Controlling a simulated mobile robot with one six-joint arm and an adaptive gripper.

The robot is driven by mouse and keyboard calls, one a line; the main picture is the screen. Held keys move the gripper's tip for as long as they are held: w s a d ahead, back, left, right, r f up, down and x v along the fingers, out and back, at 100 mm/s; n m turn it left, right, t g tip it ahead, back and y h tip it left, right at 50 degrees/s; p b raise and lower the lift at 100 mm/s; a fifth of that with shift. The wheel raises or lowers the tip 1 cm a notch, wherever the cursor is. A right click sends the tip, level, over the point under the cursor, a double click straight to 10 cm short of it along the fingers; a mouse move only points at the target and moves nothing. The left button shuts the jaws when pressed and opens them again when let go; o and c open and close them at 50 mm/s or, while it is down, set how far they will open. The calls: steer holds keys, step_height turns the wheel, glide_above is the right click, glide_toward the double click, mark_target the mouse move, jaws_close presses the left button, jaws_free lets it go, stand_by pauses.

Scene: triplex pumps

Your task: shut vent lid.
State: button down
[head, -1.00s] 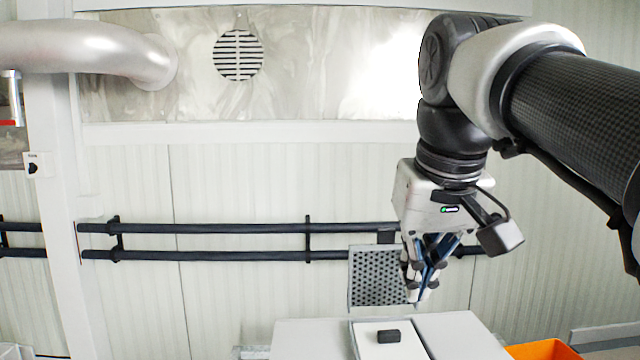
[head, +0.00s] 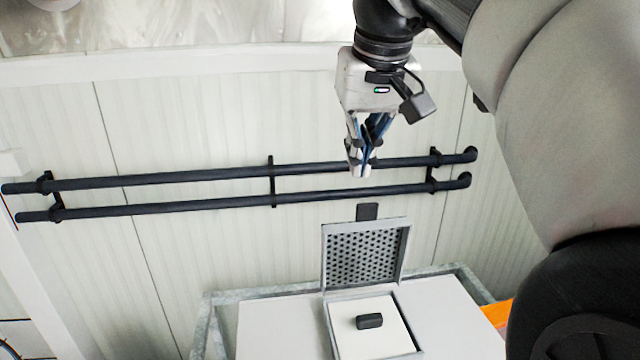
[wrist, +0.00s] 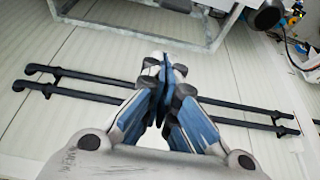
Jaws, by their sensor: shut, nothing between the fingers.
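The vent lid (head: 366,256) is a grey framed panel with a perforated dark face. It stands upright, open, at the back edge of a square opening in the light grey cabinet top (head: 283,328). A white surface with a small black block (head: 369,321) shows in the opening. My gripper (head: 361,172) is shut and empty, pointing down, above the lid and apart from it, in front of the wall. In the wrist view my gripper's blue-padded fingers (wrist: 163,62) meet; the lid cannot be made out there.
Two dark horizontal pipes (head: 220,174) run along the pale panelled wall behind the gripper. A grey metal frame (head: 212,310) surrounds the cabinet. An orange bin (head: 497,314) sits at the right, partly hidden by my arm. A dark tab (head: 367,211) shows just above the lid.

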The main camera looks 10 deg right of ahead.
steer(key=s+f, duration=0.1)
steer(key=f, duration=0.1)
steer(key=s+f, duration=0.1)
steer(key=shift+s+f, duration=0.2)
steer(key=shift+f, duration=0.2)
steer(key=shift+s, duration=0.1)
steer(key=shift+b, duration=0.55)
